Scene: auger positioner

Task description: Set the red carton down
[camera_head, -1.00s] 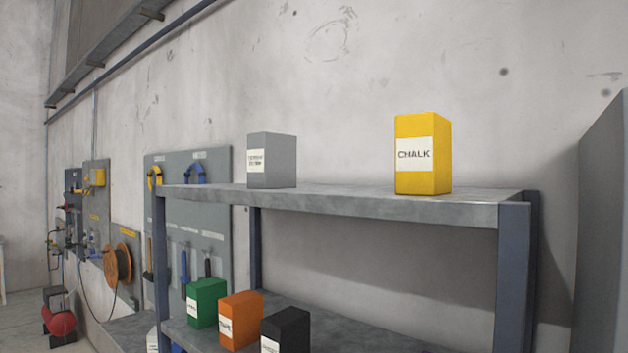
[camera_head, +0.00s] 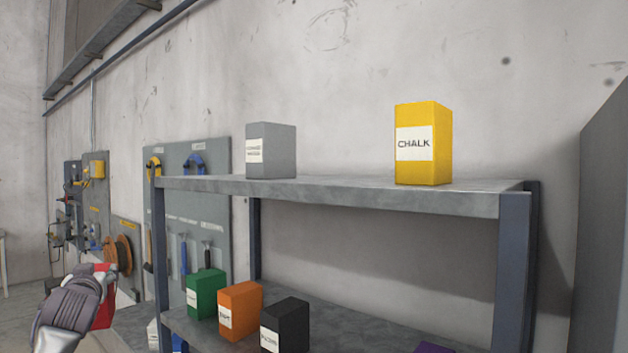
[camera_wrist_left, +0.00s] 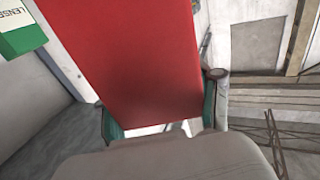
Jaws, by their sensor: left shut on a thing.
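The red carton (camera_wrist_left: 128,55) fills the middle of the left wrist view, between the fingers of my left gripper. In the head view a part of the red carton (camera_head: 105,310) shows at the lower left, behind my left gripper (camera_head: 88,285). My left gripper is shut on it and holds it in the air, left of the shelf unit. Most of the carton is hidden by the gripper in the head view. My right gripper is not in view.
The top shelf (camera_head: 350,192) bears a grey carton (camera_head: 271,150) and a yellow chalk carton (camera_head: 423,143), with bare room between them. The lower shelf (camera_head: 190,325) holds green (camera_head: 206,293), orange (camera_head: 240,310) and black (camera_head: 285,325) cartons. A dark post stands at each end.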

